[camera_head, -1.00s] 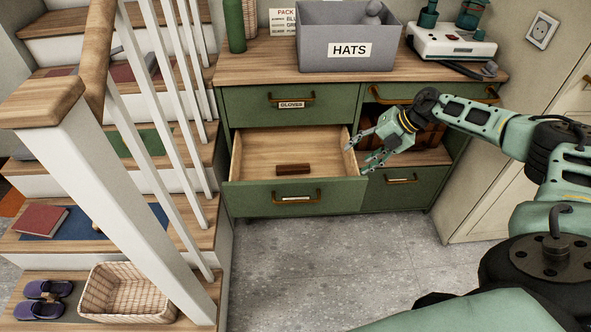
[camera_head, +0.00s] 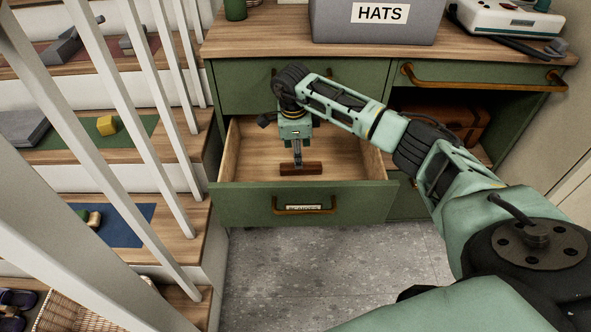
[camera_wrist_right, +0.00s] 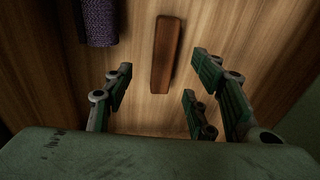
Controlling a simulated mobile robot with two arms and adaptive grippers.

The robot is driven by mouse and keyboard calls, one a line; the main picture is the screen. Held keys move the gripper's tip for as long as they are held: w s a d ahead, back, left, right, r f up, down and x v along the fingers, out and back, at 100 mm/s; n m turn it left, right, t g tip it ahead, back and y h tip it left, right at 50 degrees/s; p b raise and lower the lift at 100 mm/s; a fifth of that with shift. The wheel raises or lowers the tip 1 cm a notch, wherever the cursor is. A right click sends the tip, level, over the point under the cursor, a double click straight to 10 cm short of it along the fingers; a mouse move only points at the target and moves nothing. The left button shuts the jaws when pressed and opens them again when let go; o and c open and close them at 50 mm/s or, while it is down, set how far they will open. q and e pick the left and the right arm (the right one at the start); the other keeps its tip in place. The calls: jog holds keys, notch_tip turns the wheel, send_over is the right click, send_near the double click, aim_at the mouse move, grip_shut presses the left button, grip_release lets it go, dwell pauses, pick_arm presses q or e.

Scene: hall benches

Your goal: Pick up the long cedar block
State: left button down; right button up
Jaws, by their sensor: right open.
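The long cedar block (camera_head: 301,169) is a reddish-brown bar lying flat in the open drawer (camera_head: 345,194), near its front panel. My right gripper (camera_head: 298,161) points down into the drawer, right above and just behind the block in the head view. In the wrist view the block (camera_wrist_right: 166,55) lies beyond the fingertips on the wooden drawer floor, roughly in line with the gap between the spread fingers (camera_wrist_right: 160,88). The right gripper is open and holds nothing. My left gripper is not in view.
A purple knitted item (camera_wrist_right: 98,22) lies near the block in the wrist view. A grey HATS bin (camera_head: 376,22) stands on the cabinet top. Stairs with white balusters (camera_head: 130,120) are at left. An open cubby with a brown case (camera_head: 455,122) is at right.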

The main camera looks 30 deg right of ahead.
jog(key=shift+w+f, duration=0.1)
jog(key=shift+w, duration=0.1)
jog(key=shift+d+f+n, duration=0.15)
jog(key=shift+f+n, duration=0.15)
jog(key=f, duration=0.1)
jog(key=f+b, duration=0.1)
jog(key=f, duration=0.2)
jog(key=shift+d+f, duration=0.25)
jog(key=shift+d, duration=0.15)
jog(key=shift+w+d+f+b, duration=0.1)
jog(key=shift+f+b, duration=0.15)
jog(key=shift+f, duration=0.15)
jog(key=shift+w+d+f+b, duration=0.1)
jog(key=shift+f+b, duration=0.1)
jog(key=shift+f, duration=0.45)
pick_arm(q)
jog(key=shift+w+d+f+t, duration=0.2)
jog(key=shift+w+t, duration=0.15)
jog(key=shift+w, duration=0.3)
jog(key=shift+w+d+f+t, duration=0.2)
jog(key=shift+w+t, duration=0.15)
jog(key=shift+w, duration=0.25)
pick_arm(e)
grip_shut()
